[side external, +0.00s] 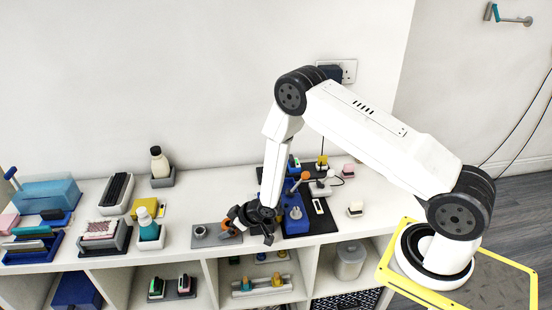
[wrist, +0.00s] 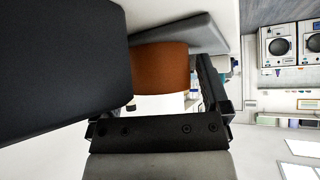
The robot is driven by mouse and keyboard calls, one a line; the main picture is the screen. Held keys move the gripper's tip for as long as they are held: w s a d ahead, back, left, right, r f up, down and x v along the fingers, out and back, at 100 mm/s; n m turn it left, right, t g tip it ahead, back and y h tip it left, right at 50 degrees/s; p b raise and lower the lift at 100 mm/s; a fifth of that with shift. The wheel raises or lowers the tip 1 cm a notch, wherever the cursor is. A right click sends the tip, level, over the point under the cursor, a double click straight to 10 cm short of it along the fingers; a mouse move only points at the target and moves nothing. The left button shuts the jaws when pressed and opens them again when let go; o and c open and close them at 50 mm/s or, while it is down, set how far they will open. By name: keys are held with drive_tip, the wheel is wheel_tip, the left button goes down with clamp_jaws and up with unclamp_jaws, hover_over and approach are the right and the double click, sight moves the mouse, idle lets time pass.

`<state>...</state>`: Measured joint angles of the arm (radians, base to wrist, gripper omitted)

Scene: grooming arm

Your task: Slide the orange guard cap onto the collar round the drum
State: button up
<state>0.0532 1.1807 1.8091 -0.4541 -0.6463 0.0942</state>
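The orange guard cap (wrist: 160,68) shows in the wrist view between a large dark block on the left and a dark finger on the right. In the side view, orange (side external: 231,233) shows at my gripper (side external: 240,222), which is low over the grey plate (side external: 216,241). The dark block hides the cap's left edge, so I cannot tell whether the fingers press on it. A blue fixture (side external: 291,227) with a light round piece (side external: 296,213) stands just right of my gripper. The drum and collar are too small to tell apart there.
A small round grey part (side external: 200,232) sits on the plate's left. An orange-topped part (side external: 305,176) and a yellow block (side external: 322,161) are behind the fixture. The shelf's front edge is close.

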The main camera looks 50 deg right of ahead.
drive_tip(key=c, duration=0.5)
drive_tip(key=shift+r, duration=0.1)
drive_tip(key=shift+o, duration=0.2)
drive_tip(key=shift+r, duration=0.3)
drive_tip(key=shift+r, duration=0.85)
drive_tip(key=shift+r, duration=0.35)
drive_tip(key=shift+r, duration=0.7)
drive_tip(key=shift+r, duration=0.45)
drive_tip(key=shift+d, duration=0.1)
